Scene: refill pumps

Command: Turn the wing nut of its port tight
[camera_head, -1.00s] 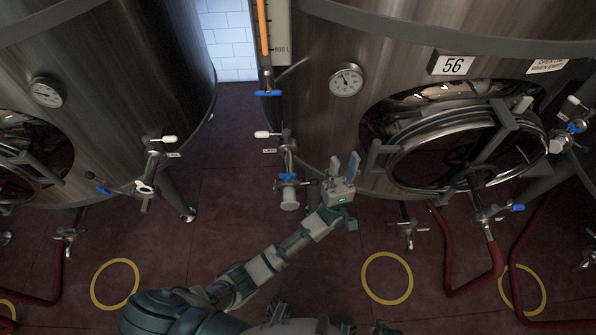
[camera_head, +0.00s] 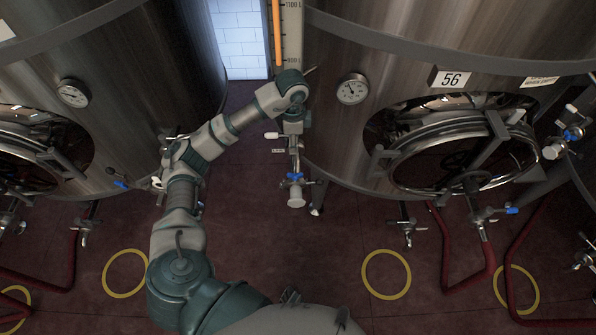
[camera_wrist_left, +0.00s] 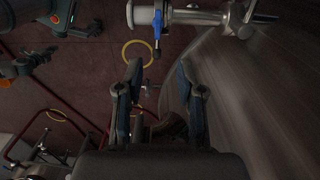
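A steel port assembly (camera_head: 294,160) with a blue handle (camera_head: 295,177) and a pale round end cap (camera_head: 296,201) juts from the tank left of the door marked 56. My left arm arches over from the left; its gripper (camera_head: 293,126) is just above the port and partly hidden by the wrist. In the left wrist view both fingers of the left gripper (camera_wrist_left: 158,72) stand apart with nothing between them. The port's pipe (camera_wrist_left: 190,16) and blue handle (camera_wrist_left: 158,24) lie beyond the fingertips. I cannot make out which part is the wing nut. I cannot clearly identify my right gripper.
The tank with the 56 plate (camera_head: 452,77) fills the right, with a round door (camera_head: 465,155) and a gauge (camera_head: 352,88). Another tank (camera_head: 100,60) stands left. A red hose (camera_head: 448,255) lies at right. The floor (camera_head: 335,235) in front of the port is clear.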

